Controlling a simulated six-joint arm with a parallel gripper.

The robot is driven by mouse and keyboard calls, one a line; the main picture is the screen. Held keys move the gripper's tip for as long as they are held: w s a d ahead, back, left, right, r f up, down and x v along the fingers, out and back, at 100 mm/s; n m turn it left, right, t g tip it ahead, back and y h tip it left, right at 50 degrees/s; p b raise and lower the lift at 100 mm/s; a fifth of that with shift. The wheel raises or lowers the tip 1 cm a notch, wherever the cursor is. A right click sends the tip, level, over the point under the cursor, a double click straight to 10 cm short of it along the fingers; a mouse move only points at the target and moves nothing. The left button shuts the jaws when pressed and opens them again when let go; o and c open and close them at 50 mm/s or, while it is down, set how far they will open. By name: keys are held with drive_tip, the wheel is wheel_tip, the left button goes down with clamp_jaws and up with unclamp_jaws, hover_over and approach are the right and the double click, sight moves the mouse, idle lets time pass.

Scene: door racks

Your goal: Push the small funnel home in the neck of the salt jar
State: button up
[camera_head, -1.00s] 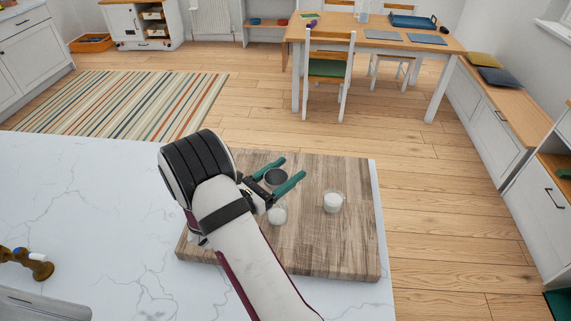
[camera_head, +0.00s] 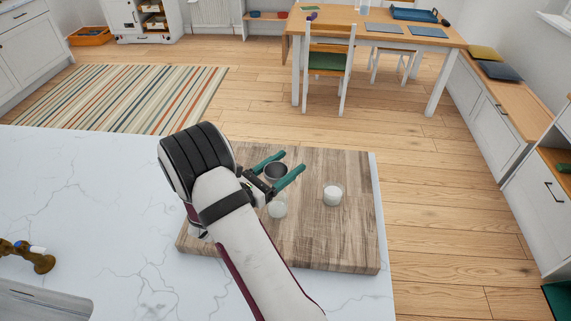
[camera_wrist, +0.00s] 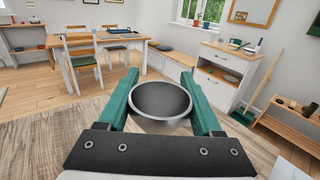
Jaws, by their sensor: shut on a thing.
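The small funnel (camera_head: 276,171) is a grey metal cone with a wide dark mouth facing up. My gripper (camera_head: 282,168) has its two green fingers closed on the funnel's sides. In the wrist view the funnel (camera_wrist: 160,103) sits upright between the fingers, its rim clear; its spout is hidden.
The board's right part is bare around the second jar. The worktop's right edge drops to the floor.

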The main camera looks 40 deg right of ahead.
drive_tip(key=shift+f, duration=1.1)
drive_tip(key=o, duration=1.4)
drive_tip(key=s+a, duration=0.2)
drive_tip(key=a, duration=1.3)
drive_tip(key=shift+a, duration=0.35)
